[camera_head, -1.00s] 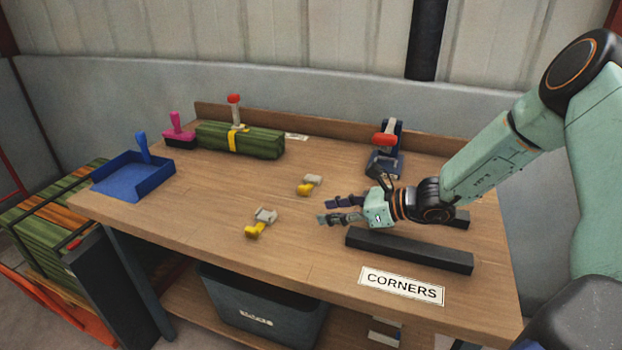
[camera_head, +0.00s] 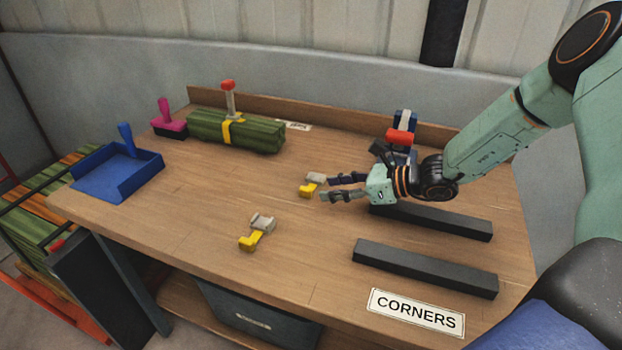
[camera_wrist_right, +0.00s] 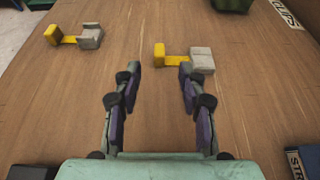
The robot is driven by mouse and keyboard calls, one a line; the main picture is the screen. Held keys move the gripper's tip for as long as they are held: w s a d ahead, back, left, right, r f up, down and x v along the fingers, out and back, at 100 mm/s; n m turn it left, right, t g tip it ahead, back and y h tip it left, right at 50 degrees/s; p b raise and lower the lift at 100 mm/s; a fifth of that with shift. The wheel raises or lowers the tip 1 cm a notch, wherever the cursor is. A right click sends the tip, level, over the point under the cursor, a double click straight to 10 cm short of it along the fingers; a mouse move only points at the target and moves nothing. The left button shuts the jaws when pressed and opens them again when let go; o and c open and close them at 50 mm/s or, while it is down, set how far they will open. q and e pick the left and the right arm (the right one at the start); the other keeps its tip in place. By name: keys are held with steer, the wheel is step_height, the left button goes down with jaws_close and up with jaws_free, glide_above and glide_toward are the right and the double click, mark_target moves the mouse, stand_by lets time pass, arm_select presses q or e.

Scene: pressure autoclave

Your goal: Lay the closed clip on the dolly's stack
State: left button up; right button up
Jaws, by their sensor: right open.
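Two clips, each with a yellow and a grey part, lie on the bench. The far clip (camera_head: 311,187) has a grey part like a solid closed block; it also shows in the right wrist view (camera_wrist_right: 185,58). The nearer clip (camera_head: 256,231) has a U-shaped grey part and is at upper left in the wrist view (camera_wrist_right: 74,36). My right gripper (camera_head: 323,188) is open and empty, its fingertips just short of the far clip. The dolly's stack (camera_head: 66,180) of green and orange pieces stands left of the bench, partly hidden by it. My left gripper is not in view.
Two black bars (camera_head: 425,268) lie at the right by a CORNERS label (camera_head: 416,312). A blue tray (camera_head: 118,178), a pink-handled tool (camera_head: 168,120), a strapped green bundle (camera_head: 235,132) and a red-handled tool (camera_head: 400,138) stand on the bench. The middle is mostly clear.

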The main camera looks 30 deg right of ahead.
mark_target(309, 189)
steer(key=shift+d, duration=0.3)
steer(key=shift+w, duration=0.1)
steer(key=shift+b+x, duration=0.55)
steer(key=shift+x, duration=0.95)
steer(key=shift+a+f, duration=0.1)
steer(key=shift+a, duration=0.35)
steer(key=b+x, duration=0.1)
steer(key=x, duration=0.2)
steer(key=shift+w+a, duration=0.15)
steer(key=shift+a, duration=0.2)
steer(key=shift+w+a+f, duration=0.1)
steer(key=shift+w+a, duration=0.1)
steer(key=shift+w, duration=0.2)
steer(key=shift+s+d, duration=0.15)
steer(key=c, duration=0.4)
jaws_close()
arm_select(q)
steer(key=shift+w+d+f, duration=0.1)
steer(key=shift+d+f, duration=0.05)
steer(key=shift+f, duration=0.45)
steer(key=shift+d+f, duration=0.1)
steer(key=shift+f, duration=0.5)
